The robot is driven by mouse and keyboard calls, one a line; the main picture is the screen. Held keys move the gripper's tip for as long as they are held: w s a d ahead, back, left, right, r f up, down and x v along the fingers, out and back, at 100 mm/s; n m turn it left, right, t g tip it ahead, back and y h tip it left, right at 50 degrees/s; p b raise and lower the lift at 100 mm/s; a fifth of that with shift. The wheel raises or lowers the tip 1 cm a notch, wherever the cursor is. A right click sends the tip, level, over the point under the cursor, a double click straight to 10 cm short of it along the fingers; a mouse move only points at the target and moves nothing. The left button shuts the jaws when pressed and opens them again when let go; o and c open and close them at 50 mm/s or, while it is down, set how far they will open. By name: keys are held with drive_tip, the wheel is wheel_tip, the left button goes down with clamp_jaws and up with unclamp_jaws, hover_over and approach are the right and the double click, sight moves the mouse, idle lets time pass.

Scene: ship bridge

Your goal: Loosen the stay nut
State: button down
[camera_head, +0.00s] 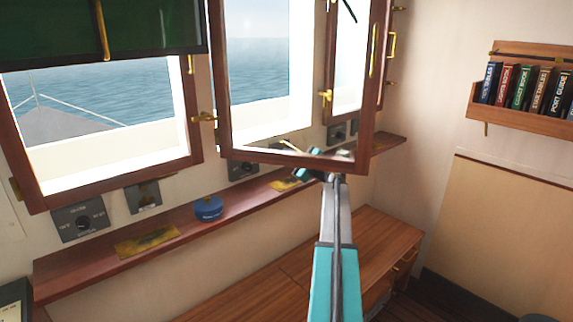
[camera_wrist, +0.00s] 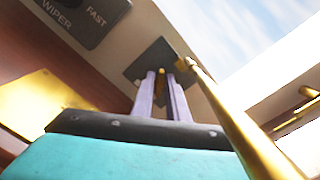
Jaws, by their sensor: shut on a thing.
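My gripper (camera_wrist: 161,80) shows in the wrist view with its two pale fingers close together at a dark square plate (camera_wrist: 143,66) on the wall. A small brass piece, seemingly the stay nut (camera_wrist: 162,71), shows between the fingertips; the fingers are shut on it and hide part of it. A brass stay rod (camera_wrist: 232,122) runs from beside the fingertips toward the lower right. In the head view my gripper (camera_head: 306,172) is below the bottom rail of the middle window sash (camera_head: 295,158), which stands swung inward; the nut is hidden there.
A wooden shelf (camera_head: 80,262) runs under the windows, with a blue round tin (camera_head: 208,208) and a brass plate (camera_head: 147,242) on it. A wiper switch (camera_wrist: 85,15) is near the gripper. A wooden cabinet (camera_head: 365,245) stands below; a book rack (camera_head: 520,108) hangs at right.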

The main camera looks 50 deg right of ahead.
drive_tip(key=n+b, duration=0.4)
drive_tip(key=b, duration=0.1)
drive_tip(key=n+b, duration=0.2)
drive_tip(key=b, duration=0.1)
drive_tip(key=shift+a+f+n, duration=0.1)
drive_tip(key=shift+f+n, duration=0.25)
drive_tip(key=shift+n, duration=0.05)
drive_tip(key=n+b, duration=0.3)
drive_tip(key=b, duration=0.1)
drive_tip(key=shift+r, duration=0.1)
drive_tip(key=shift+n, duration=0.3)
drive_tip(key=c, duration=1.8)
unclamp_jaws()
drive_tip(key=shift+o, duration=0.2)
drive_tip(key=shift+r, duration=0.1)
drive_tip(key=shift+s, duration=0.15)
drive_tip(key=s, duration=1.3)
drive_tip(key=shift+s+a+p, duration=0.3)
drive_tip(key=shift+a, duration=0.15)
